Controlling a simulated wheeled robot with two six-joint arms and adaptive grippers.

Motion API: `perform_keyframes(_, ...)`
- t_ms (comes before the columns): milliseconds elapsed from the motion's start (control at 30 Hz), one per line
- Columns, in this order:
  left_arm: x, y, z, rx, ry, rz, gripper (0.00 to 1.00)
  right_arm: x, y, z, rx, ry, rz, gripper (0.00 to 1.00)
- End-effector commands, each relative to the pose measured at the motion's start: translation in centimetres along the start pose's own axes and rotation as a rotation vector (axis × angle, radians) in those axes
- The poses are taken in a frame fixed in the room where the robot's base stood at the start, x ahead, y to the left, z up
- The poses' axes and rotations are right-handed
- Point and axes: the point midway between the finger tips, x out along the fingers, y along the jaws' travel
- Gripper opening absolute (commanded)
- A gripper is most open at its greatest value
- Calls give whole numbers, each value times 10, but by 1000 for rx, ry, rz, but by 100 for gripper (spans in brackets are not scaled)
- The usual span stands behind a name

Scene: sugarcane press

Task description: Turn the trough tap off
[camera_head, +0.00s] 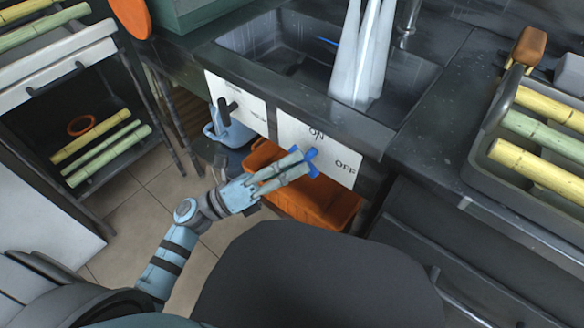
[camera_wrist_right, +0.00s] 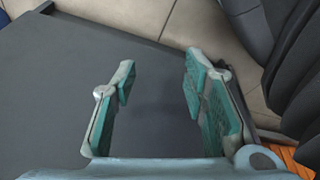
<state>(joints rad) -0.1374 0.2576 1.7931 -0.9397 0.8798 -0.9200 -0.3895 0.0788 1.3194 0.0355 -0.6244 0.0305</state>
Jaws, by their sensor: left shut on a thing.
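The blue trough tap handle (camera_head: 312,155) is on the front of the trough (camera_head: 425,70), by a white plate (camera_head: 343,167) marked ON and OFF. My left gripper (camera_head: 298,166) is shut on the handle, and its fingers hide part of it. Thick white streams of water (camera_head: 362,60) stand in the trough basin. My right gripper is out of the head view. In the right wrist view my right gripper (camera_wrist_right: 160,75) is open, with nothing between its fingers.
A second white plate with a dark lever (camera_head: 228,106) is left of the tap. An orange crate (camera_head: 330,205) and a light blue watering can (camera_head: 232,132) are below the trough. A grey rack with cane pieces (camera_head: 535,150) is at right. Shelves with cane (camera_head: 90,135) are at left.

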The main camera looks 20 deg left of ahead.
Motion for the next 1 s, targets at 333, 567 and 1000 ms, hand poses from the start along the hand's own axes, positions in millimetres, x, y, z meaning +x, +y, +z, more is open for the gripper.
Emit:
perform_keyframes(333, -1, 3, -7, -255, -173, -58, 0, -15, -2, -15, -23, -15, -1, 40)
perform_keyframes(567, 0, 3, -9, -381, -259, -87, 0, -18, -2, -18, -26, -18, -1, 40)
perform_keyframes(1000, 0, 3, -11, -474, -321, -109, 0, -18, -2, -18, -27, -19, -1, 40)
